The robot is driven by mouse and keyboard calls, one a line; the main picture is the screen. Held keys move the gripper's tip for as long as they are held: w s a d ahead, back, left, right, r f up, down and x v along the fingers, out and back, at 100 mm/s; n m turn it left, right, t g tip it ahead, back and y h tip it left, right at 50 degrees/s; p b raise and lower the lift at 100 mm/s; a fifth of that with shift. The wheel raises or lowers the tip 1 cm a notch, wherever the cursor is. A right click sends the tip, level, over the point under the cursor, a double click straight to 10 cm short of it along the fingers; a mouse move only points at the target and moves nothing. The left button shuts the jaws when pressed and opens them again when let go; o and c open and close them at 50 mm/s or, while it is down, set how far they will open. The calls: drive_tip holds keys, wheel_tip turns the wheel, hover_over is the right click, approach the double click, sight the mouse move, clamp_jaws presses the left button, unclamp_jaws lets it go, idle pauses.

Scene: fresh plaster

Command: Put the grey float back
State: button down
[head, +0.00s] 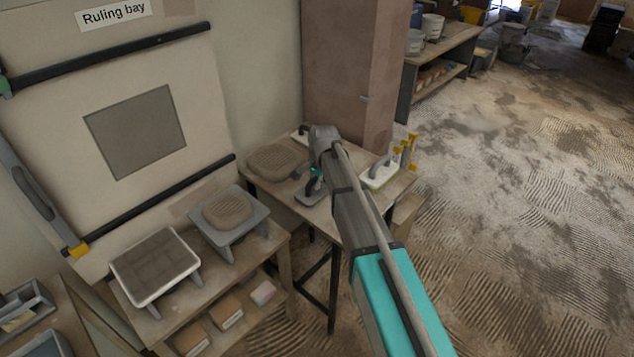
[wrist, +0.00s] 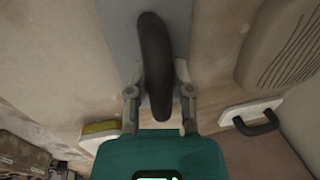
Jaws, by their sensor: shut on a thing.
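The grey float has a flat grey plate (head: 309,197) and a dark curved handle. In the head view it is at the small wooden table, partly hidden by my arm. In the wrist view its dark handle (wrist: 154,60) stands between my fingers and its grey plate (wrist: 119,25) shows behind. My gripper (wrist: 158,108) is shut on the handle; in the head view my gripper (head: 314,178) is above the plate. I cannot tell whether the plate touches the tabletop.
A ribbed beige pad (head: 275,161) lies to the left. Another white float (wrist: 250,114) shows in the wrist view. A brown pillar (head: 350,70) stands behind.

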drive_tip(key=shift+f+b, duration=0.35)
idle(0.3)
drive_tip(key=shift+c, duration=2.2)
unclamp_jaws()
drive_tip(key=shift+r, duration=0.2)
wheel_tip(320, 180, up, 8)
drive_tip(key=d+p, duration=0.1)
drive_tip(key=p, duration=0.7)
drive_tip(key=shift+s+f, duration=0.2)
drive_tip(key=shift+s, duration=0.25)
drive_tip(key=shift+d, duration=0.1)
